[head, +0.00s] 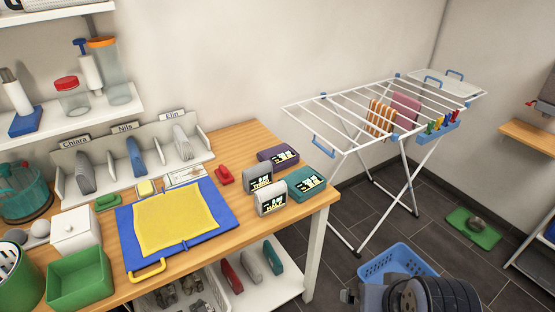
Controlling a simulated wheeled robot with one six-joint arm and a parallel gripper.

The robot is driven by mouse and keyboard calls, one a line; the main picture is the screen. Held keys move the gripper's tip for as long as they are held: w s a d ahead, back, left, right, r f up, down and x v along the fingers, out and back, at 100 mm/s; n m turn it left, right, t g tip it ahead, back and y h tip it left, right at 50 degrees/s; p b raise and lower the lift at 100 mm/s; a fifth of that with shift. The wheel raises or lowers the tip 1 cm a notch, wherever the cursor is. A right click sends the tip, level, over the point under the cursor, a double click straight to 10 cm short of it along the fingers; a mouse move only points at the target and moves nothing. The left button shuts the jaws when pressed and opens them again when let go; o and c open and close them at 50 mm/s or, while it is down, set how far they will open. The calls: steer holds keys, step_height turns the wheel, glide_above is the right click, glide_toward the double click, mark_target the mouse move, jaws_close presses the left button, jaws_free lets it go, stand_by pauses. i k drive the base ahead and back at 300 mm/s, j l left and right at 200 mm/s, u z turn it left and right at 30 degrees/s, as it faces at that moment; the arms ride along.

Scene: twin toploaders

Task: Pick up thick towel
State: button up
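Two cloths hang on the white drying rack (330,97). One is an orange and white striped cloth (380,117), and just right of it is a plain mauve cloth (404,110). I cannot tell for sure from this view which is the thick towel; the mauve one looks solid and bulky. A yellow cloth (176,222) lies flat on a blue folding board on the table. Dark parts of my own arm show at the bottom right, below the rack and in front of the blue basket. My gripper's fingers are not visible.
A blue basket (397,262) stands on the floor by the rack. A blue holder (437,134) with coloured pegs hangs at the rack's right side. The wooden table (243,143) bears boxes, a green bin (79,280) and labelled dividers. A green mat (473,228) lies at the right.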

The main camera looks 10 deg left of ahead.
mark_target(269, 199)
steer(key=i+l+u, duration=0.1)
steer(key=i+u, duration=0.2)
steer(key=u, duration=0.15)
steer(key=i+l+u, duration=0.2)
steer(key=u, duration=0.25)
steer(key=i+l+u, duration=0.3)
steer(key=u, duration=0.15)
